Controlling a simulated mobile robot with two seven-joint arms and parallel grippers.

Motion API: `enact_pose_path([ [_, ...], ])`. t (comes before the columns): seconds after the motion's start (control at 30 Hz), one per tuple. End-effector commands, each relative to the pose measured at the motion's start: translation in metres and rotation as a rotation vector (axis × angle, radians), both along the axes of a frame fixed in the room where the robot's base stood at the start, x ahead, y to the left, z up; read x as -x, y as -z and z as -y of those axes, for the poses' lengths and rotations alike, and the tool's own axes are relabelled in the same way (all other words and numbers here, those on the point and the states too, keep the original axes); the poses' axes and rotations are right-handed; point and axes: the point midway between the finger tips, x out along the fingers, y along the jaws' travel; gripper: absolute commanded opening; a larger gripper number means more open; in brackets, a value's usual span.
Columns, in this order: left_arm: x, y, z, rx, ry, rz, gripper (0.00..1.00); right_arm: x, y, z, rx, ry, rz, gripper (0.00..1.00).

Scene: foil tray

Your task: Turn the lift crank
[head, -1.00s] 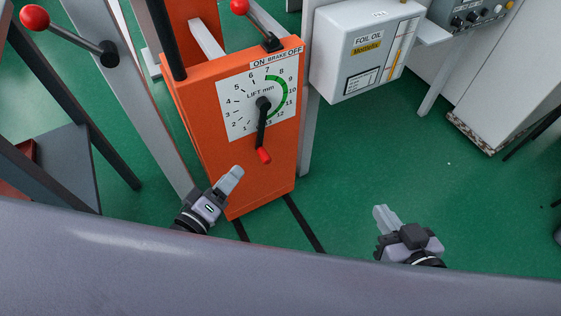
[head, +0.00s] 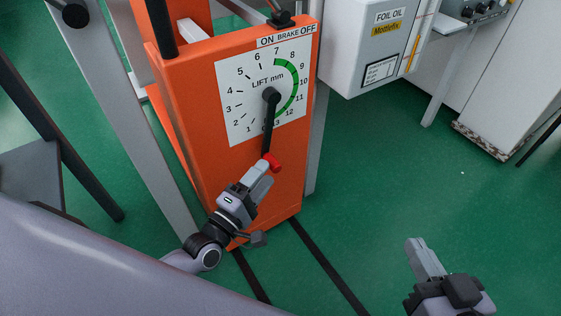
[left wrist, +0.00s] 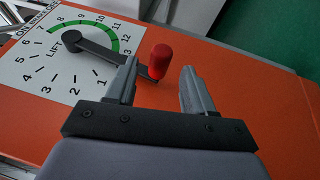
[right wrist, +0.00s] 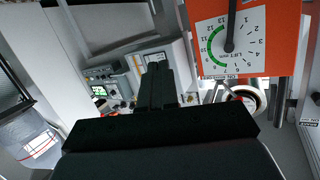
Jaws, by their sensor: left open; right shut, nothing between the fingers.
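The lift crank (head: 270,125) is a black arm on the orange lift box (head: 222,170), hanging down over the white lift dial (head: 240,110). Its red knob (head: 273,162) is at the lower end, near the 0 and 13 end of the scale. My left gripper (head: 268,168) is open at the knob. In the left wrist view the red knob (left wrist: 160,61) stands between the tips of my two left fingers (left wrist: 158,85), closer to the left finger; I cannot tell if they touch. My right gripper (head: 418,245) is shut and empty, well right of the box.
The white foil oil box (head: 365,45) hangs right of the lift box. The ON/OFF brake label (head: 287,35) is above the dial. A grey post (head: 130,130) stands left of the box. Green floor (head: 390,170) is clear between the box and my right gripper.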

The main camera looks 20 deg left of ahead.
Motion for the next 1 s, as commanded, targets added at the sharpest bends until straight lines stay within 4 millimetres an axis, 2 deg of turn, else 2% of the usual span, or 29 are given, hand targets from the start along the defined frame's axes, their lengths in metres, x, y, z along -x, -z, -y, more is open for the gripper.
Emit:
enact_pose_path([
  [0.2,-0.032,-0.004,0.009,0.0,-0.001,0.003,0.53,0.002,0.002,0.005,0.031,0.008,0.04,0.0],
  [0.4,-0.054,-0.007,0.014,-0.001,-0.001,0.002,0.53,0.004,0.0,0.009,0.055,0.015,0.075,0.0],
  [0.77,-0.061,-0.009,0.017,-0.003,0.0,-0.001,0.53,0.004,-0.003,0.01,0.063,0.019,0.091,0.0],
  [0.8,-0.061,-0.009,0.017,-0.003,0.0,-0.001,0.49,0.004,-0.003,0.01,0.063,0.019,0.091,0.0],
  [0.93,-0.06,-0.009,0.017,-0.003,0.0,-0.001,0.07,0.004,-0.003,0.01,0.063,0.019,0.091,0.0],
  [0.97,-0.06,-0.009,0.017,-0.003,0.0,-0.001,0.0,0.004,-0.003,0.01,0.063,0.019,0.091,0.0],
  [1.0,-0.06,-0.009,0.017,-0.003,0.0,-0.001,0.0,0.004,-0.003,0.01,0.063,0.019,0.091,0.0],
])
